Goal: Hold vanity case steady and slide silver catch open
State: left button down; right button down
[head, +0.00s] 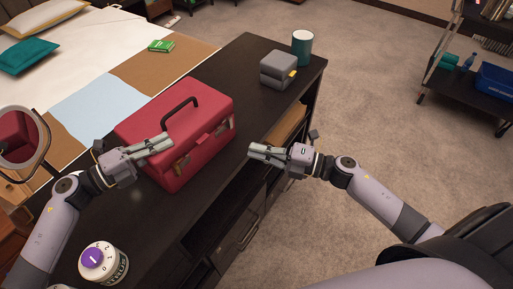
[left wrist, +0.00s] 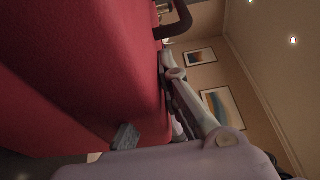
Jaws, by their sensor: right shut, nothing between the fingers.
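The red vanity case (head: 205,108) stands upright on the dark counter, with its black handle (head: 180,113) raised. Its lid looks closed. Small metallic catches show on its front, one at the near left (head: 181,165) and one at the right (head: 221,129); their exact state is too small to tell. My left gripper (head: 170,142) lies across the near left part of the case, at or just above its lid edge; contact is unclear. The red side of the case (left wrist: 90,70) fills much of the left wrist view. My right gripper (head: 251,150) is shut and empty, to the right of the case's front, apart from it.
A grey box (head: 277,70) and a teal cup (head: 302,45) stand at the counter's far end. A round mirror (head: 22,137) is at the left, and a white jar with a purple top (head: 98,262) is near. Open shelving lies below the counter's front edge.

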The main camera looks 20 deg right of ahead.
pick_arm(q)
jog(key=c, duration=1.7)
grip_release()
